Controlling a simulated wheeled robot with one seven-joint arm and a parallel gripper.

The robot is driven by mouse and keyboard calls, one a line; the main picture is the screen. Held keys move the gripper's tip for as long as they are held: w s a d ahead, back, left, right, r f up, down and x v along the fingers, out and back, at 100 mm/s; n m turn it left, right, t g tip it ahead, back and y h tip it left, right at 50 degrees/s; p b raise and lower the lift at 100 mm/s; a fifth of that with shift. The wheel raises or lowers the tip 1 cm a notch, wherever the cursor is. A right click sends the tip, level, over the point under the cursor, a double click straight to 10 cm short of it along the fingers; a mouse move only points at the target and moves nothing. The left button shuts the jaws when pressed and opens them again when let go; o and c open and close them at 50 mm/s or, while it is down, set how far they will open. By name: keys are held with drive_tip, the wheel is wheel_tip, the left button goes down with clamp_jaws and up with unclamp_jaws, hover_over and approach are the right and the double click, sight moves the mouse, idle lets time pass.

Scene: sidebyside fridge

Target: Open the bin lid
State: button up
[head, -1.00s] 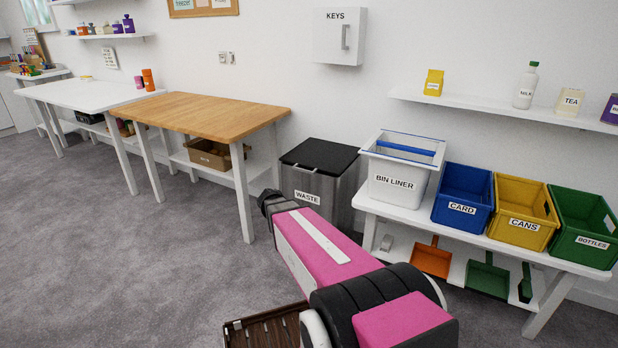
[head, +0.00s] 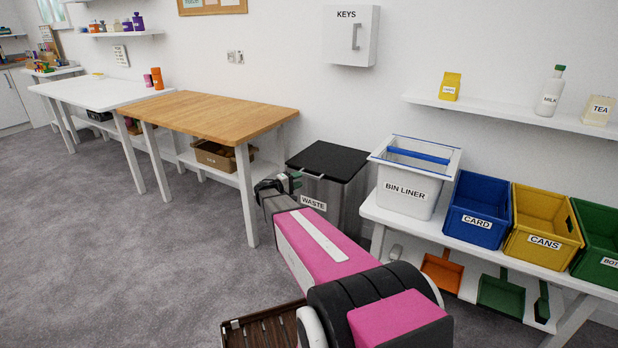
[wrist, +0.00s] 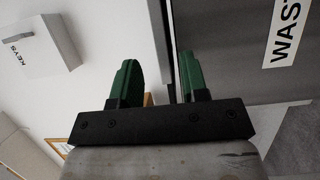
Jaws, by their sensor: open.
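The waste bin (head: 340,203) is a grey metal box with a "WASTE" label, standing on the floor beside the wooden table. Its black lid (head: 326,160) lies flat and shut on top. My gripper (head: 295,181) is at the bin's left front, near the lid's edge, partly hidden by my arm. In the wrist view, turned sideways, my gripper (wrist: 158,75) shows two green fingers apart with nothing held. The dark lid edge (wrist: 161,45) runs between the fingers' lines, with the bin's face (wrist: 225,50) on the right. I cannot tell whether they touch.
A white bin-liner tub (head: 410,185) stands on a low bench right of the bin, beside blue, yellow and green crates. A wooden table (head: 215,115) stands left. A key cabinet (head: 351,35) hangs above the bin. Carpet at the left is clear.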

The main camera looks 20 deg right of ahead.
sight(308, 176)
drive_tip(key=x, duration=0.6)
drive_tip(key=shift+w+d, duration=0.1)
drive_tip(key=shift+d, duration=0.15)
clamp_jaws()
